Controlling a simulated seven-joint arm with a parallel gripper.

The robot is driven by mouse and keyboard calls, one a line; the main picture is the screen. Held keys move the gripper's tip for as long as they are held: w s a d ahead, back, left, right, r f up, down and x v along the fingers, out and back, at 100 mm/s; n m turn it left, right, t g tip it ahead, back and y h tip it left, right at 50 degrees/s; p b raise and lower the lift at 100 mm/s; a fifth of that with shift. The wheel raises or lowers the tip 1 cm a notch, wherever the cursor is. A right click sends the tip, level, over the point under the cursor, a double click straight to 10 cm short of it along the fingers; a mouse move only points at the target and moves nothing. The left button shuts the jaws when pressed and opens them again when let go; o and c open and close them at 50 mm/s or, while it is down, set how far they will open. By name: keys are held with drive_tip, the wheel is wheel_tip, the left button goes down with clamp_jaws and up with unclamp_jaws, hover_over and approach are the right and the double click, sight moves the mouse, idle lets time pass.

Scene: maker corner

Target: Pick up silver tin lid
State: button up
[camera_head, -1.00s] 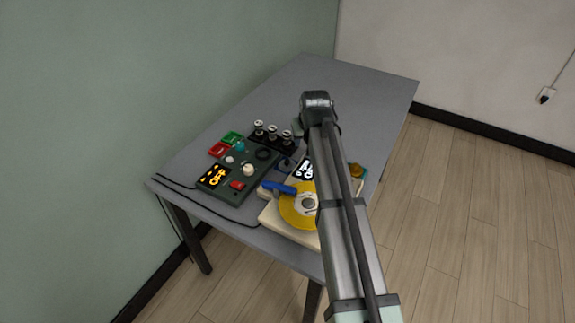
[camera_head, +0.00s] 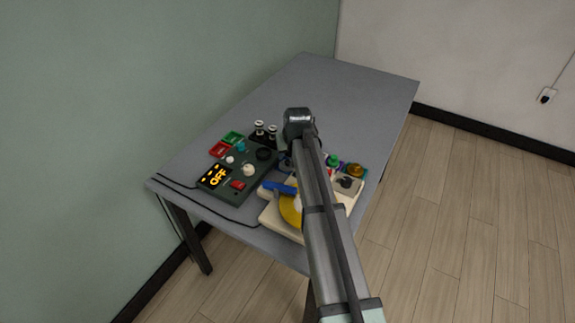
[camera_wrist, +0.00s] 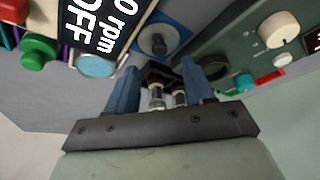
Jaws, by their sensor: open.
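A grey round piece with a small central knob, which looks like the silver tin lid (camera_wrist: 158,42), sits on a blue base at the top middle of the wrist view. My gripper (camera_wrist: 158,72) is open, its two blue fingers apart, pointing toward that piece. Nothing is held between the fingers. The gap to the lid is hard to judge. In the head view my arm covers most of the gripper and the lid cannot be made out clearly.
A dark green control box (camera_head: 235,175) stands left of the arm, with silver-topped posts (camera_head: 265,131) behind it. A beige machine with a yellow disc (camera_head: 290,210) is at the front. A display panel (camera_wrist: 100,25) is close left of the lid. The table's far part (camera_head: 345,85) is clear.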

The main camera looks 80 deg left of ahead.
sight(288, 161)
drive_tip(key=shift+x, duration=2.6)
drive_tip(key=shift+d, duration=0.15)
drive_tip(key=shift+c, duration=0.3)
clamp_jaws()
